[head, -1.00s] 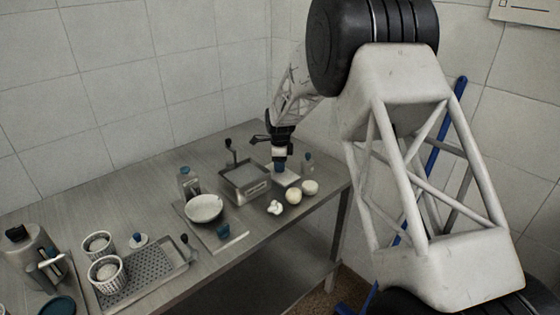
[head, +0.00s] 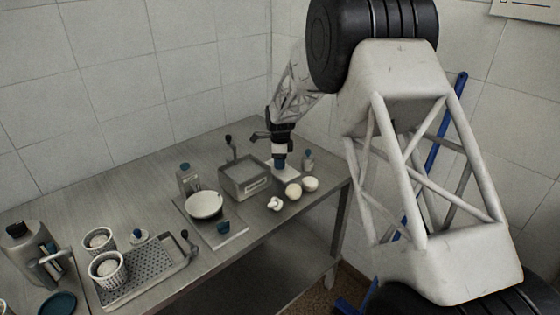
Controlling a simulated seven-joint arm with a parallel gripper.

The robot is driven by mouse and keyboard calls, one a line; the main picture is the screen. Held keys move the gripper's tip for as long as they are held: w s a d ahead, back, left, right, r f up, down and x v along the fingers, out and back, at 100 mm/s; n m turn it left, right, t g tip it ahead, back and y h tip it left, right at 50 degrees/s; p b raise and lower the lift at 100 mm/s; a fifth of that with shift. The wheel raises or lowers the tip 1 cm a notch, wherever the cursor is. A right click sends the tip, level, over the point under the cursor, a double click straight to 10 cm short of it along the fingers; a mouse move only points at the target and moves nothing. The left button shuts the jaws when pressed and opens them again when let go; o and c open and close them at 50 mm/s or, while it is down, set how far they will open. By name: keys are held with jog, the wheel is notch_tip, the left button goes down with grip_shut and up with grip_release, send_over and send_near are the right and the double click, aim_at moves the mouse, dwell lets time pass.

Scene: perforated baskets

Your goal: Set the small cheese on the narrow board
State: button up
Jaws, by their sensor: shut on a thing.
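In front of the board are a round cream cheese-like piece (head: 293,191), a flatter pale round (head: 311,184) and a small lumpy white piece (head: 274,204). Which board or piece the task names is not clear from this view.
A grey box (head: 245,181) stands just left of my gripper. A small bottle (head: 308,160) stands to its right. A white bowl (head: 204,205) and a blue cup (head: 223,227) are on a grey board. White perforated baskets (head: 107,270) and a perforated tray (head: 150,267) are at left.

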jog(key=shift+f, duration=0.5)
dwell(0.7)
jog(key=o, duration=1)
jog(key=shift+r, duration=0.15)
jog(key=shift+r, duration=3.85)
